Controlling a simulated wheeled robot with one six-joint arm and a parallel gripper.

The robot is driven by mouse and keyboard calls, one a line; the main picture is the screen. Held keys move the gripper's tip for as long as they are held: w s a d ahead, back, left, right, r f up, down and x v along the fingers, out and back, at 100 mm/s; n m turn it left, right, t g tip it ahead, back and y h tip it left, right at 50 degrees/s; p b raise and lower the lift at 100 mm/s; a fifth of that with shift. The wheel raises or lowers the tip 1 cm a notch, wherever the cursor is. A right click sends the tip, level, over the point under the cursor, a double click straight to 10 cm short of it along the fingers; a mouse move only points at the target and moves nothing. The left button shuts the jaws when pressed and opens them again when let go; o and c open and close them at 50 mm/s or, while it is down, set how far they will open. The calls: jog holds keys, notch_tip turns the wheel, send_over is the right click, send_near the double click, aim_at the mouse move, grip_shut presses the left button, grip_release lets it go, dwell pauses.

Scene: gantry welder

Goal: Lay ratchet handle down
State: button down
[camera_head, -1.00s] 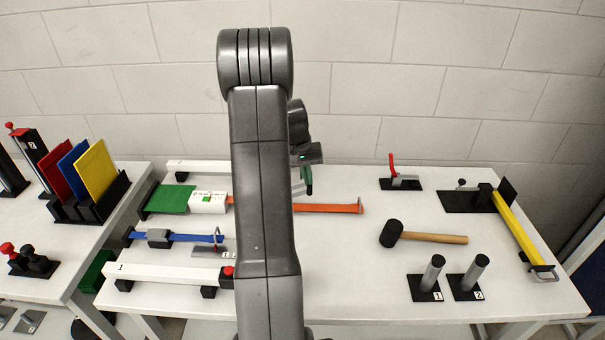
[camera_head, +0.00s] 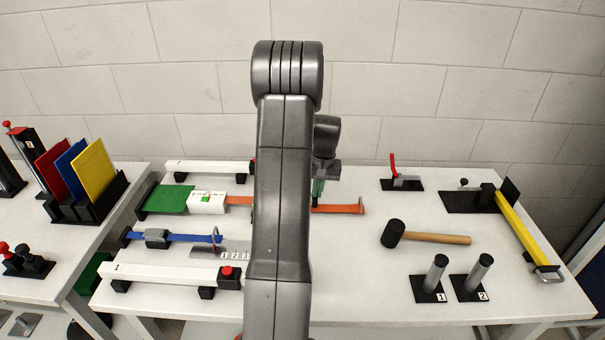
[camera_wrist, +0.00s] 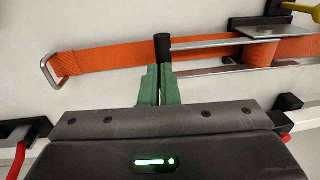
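In the wrist view, the ratchet handle shows as a metal frame (camera_wrist: 205,46) ending in a black grip (camera_wrist: 163,46), across the orange strap (camera_wrist: 110,60). The strap has a metal end hook at its left there. My gripper (camera_wrist: 160,72) has green fingers drawn together with only a thin gap. Their tips are right at the black grip; I cannot tell whether they touch it. In the head view, my gripper (camera_head: 318,190) is over the orange strap (camera_head: 340,209), and my arm hides most of the ratchet.
A mallet (camera_head: 440,238), two numbered posts (camera_head: 434,275), a red-handled clamp (camera_head: 394,175) and a yellow bar (camera_head: 520,232) stand to the right. A blue strap (camera_head: 190,238) and white beams (camera_head: 165,273) lie to the left.

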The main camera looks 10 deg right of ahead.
jog(key=shift+s, duration=0.1)
jog(key=shift+r+p, duration=0.3)
notch_tip(320, 180, up, 13)
jog(key=d, duration=0.2)
jog(key=shift+s+d, duration=0.15)
jog(key=shift+d, duration=0.2)
jog(key=f, duration=0.4)
jog(key=a+f, duration=0.1)
jog(key=f, duration=0.3)
jog(key=a+f, duration=0.1)
jog(key=f, duration=0.4)
jog(key=shift+w+a+f, duration=0.1)
jog(key=shift+w+a, duration=0.1)
jog(key=shift+w, duration=0.05)
jog(key=shift+a+f+b, duration=0.15)
jog(key=shift+f+b, duration=0.2)
jog(key=shift+f, duration=0.05)
jog(key=shift+r, duration=0.1)
jog(key=shift+r, duration=0.1)
